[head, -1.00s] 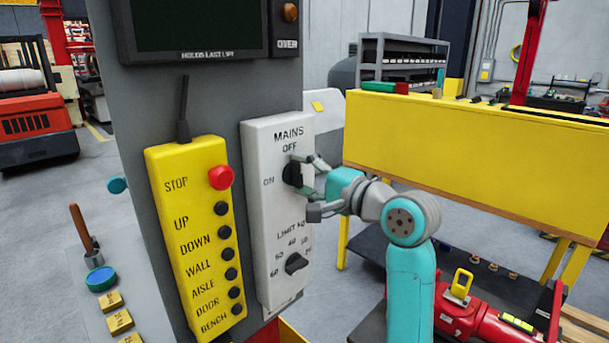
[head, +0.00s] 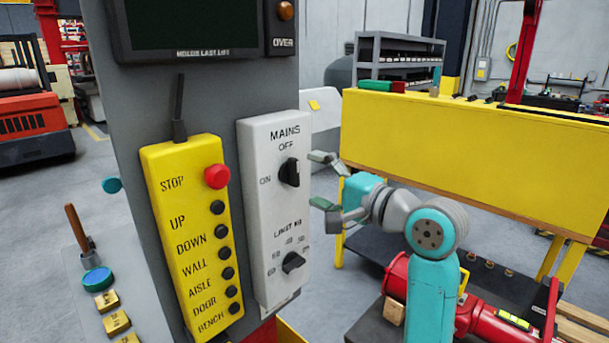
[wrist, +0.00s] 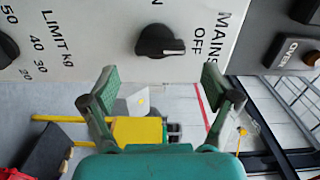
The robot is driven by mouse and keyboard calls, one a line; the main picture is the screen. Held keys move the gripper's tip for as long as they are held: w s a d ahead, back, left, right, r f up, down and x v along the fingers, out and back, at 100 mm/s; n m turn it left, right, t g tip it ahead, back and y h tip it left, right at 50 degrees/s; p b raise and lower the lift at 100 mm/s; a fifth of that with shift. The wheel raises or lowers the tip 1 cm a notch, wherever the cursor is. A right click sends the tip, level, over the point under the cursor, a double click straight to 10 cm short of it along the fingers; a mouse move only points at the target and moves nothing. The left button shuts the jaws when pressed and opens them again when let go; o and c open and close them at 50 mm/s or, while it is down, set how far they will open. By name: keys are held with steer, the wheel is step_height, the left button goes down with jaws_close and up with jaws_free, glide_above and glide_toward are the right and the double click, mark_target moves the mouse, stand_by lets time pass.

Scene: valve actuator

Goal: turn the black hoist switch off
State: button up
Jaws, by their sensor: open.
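The black hoist switch (head: 289,172) is the upper knob on the white MAINS panel (head: 262,220). In the head view its bar stands upright under the word OFF, with ON to its left. In the wrist view the knob (wrist: 160,41) shows its white mark pointing right, toward OFF. My gripper (head: 322,180) is open and empty, just right of the switch and clear of it. In the wrist view its two fingers (wrist: 160,80) are spread below the knob, not touching it.
A LIMIT kg knob (head: 293,262) sits lower on the same panel. A yellow button pendant (head: 190,235) with a red STOP button (head: 217,176) hangs to the left. A yellow bench (head: 470,150) stands behind my arm.

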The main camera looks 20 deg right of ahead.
steer(key=v, duration=0.7)
steer(key=shift+s, duration=0.25)
steer(key=shift+d, duration=0.15)
steer(key=s+a+f+h, duration=0.1)
steer(key=s+f+h, duration=0.2)
steer(key=f, duration=1)
steer(key=s+a+f+h, duration=0.1)
steer(key=s+f+h, duration=0.1)
steer(key=f, duration=1.1)
steer(key=s+a+f+n+h, duration=0.2)
steer(key=s+f+h, duration=0.1)
steer(key=s+f, duration=0.85)
steer(key=s+a+f+n+g, duration=0.1)
steer(key=s+n, duration=0.9)
steer(key=s, duration=1.5)
steer(key=shift+s+a+f, duration=0.2)
steer(key=shift+a, duration=0.6)
